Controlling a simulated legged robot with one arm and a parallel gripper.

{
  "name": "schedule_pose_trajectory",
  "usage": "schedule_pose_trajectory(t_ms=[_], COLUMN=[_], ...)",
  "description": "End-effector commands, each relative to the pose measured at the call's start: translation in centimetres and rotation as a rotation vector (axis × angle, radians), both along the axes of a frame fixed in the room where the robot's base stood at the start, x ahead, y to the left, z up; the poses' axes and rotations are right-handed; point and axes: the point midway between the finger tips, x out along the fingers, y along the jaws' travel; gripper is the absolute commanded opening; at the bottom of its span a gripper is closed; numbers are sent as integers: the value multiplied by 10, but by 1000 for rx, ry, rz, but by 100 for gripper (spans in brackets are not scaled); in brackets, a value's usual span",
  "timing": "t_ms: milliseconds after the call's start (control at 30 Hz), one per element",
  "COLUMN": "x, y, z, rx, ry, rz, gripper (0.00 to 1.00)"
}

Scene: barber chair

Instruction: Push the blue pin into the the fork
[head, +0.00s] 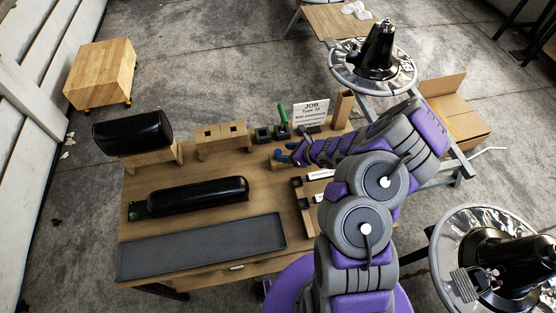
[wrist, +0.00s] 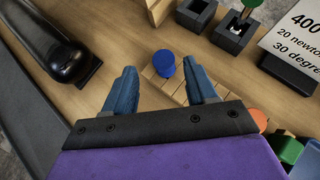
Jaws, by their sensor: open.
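In the wrist view the blue pin (wrist: 164,63) has a round blue head. It stands at a slatted wooden holder (wrist: 162,86) on the table. My gripper (wrist: 159,67) is open, with its blue fingers on either side of the pin's head in the picture. I see no clear contact, and the height gap is hard to judge. In the head view my gripper (head: 285,152) is over the right part of the table, and I cannot make out the pin there. I cannot tell for sure which part is the fork.
On the wooden table (head: 270,190) are a black padded armrest (head: 197,196), a headrest (head: 132,133) on a wooden stand, a grey tray (head: 205,247) and a job sign (head: 311,112). A green-handled tool (head: 282,114) stands in a dark holder. Chair bases (head: 374,70) stand to the right.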

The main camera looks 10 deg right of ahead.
Motion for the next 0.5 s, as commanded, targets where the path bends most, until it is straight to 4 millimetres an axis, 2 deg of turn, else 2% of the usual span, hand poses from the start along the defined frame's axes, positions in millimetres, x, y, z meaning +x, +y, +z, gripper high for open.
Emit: schedule_pose_trajectory(t_ms=[167, 500], x=[5, 30], y=[4, 24], z=[-6, -38], rx=[-2, -1], ry=[-1, 0], rz=[0, 2], gripper=[57, 57])
